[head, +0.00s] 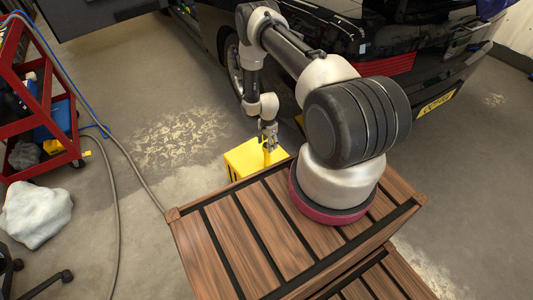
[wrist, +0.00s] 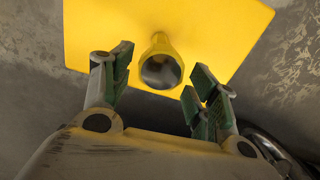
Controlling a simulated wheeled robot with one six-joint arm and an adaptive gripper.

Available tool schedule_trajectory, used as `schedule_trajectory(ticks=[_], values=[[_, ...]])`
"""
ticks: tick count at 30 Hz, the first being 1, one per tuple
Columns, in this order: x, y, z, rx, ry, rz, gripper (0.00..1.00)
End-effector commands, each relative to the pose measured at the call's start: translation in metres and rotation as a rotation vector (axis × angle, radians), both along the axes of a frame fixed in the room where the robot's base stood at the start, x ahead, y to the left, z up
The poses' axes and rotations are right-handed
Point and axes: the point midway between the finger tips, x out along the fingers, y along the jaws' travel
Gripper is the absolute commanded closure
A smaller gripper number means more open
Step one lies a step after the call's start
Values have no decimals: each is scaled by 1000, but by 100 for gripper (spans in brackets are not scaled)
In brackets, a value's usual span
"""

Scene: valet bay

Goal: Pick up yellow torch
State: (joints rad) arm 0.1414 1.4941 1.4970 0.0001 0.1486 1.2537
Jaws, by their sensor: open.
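The yellow torch (wrist: 160,45) stands on a yellow box (wrist: 215,25), its dark round lens end facing the wrist camera. In the wrist view my gripper (wrist: 159,76) is open, with green-padded fingers on either side of the torch and visible gaps to it. I cannot tell how deep the torch sits between the fingers. In the head view my gripper (head: 269,137) points down over the yellow box (head: 240,160). The torch is hard to make out there, being largely hidden by the gripper.
A slatted wooden surface (head: 235,230) lies just in front of the box. A black car (head: 345,40) stands behind. A red tool cart (head: 45,140), a grey-white bundle (head: 36,213) and a hose (head: 117,220) are on the left.

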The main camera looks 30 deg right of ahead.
Motion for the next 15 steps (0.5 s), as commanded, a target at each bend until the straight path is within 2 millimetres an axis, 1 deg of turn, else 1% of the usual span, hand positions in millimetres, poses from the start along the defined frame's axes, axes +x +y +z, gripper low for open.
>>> schedule_trajectory(ticks=[8,15], values=[[-1,1,-34,1,2,-1,41],[0,2,-70,0,3,0,41]])
